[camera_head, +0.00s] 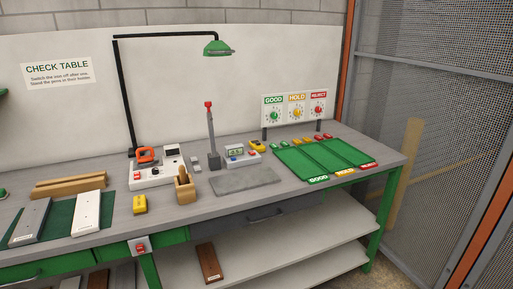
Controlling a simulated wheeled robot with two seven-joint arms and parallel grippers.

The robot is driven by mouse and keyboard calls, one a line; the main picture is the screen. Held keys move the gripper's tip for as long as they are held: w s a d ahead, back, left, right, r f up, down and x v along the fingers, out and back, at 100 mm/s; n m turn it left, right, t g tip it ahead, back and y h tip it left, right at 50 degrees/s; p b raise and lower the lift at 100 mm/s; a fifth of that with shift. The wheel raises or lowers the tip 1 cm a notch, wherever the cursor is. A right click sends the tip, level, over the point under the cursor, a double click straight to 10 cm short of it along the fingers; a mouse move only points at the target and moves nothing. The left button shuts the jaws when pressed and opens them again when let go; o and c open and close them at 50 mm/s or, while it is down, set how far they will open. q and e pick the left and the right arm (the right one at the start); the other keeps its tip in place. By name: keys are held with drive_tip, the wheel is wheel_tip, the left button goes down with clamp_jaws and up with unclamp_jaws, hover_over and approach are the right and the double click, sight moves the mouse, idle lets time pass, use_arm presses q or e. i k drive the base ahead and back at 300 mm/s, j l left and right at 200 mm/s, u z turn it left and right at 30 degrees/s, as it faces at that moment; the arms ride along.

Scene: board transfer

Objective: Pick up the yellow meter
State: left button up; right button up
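A small yellow block-like device (139,204) with a darker top face sits near the front edge of the table, left of the wooden pen holder. A second yellow item (257,146) with dark parts lies farther back, just right of the grey display box. Both are small here, and I cannot tell for certain which is the meter. Neither of my grippers is in view, and nothing touches either yellow item.
The grey table (215,205) holds a white station with an orange tool (147,155), a wooden holder (184,185), a grey slab (245,177) and green trays (340,150). A lamp (217,48) overhangs the back.

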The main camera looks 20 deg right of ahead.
sight(261, 147)
drive_tip(key=i+j, duration=0.4)
drive_tip(key=i+j+z, duration=0.1)
drive_tip(key=z, duration=0.3)
drive_tip(key=j+z, duration=0.4)
drive_tip(key=i+j+z, duration=0.1)
drive_tip(key=z, duration=0.3)
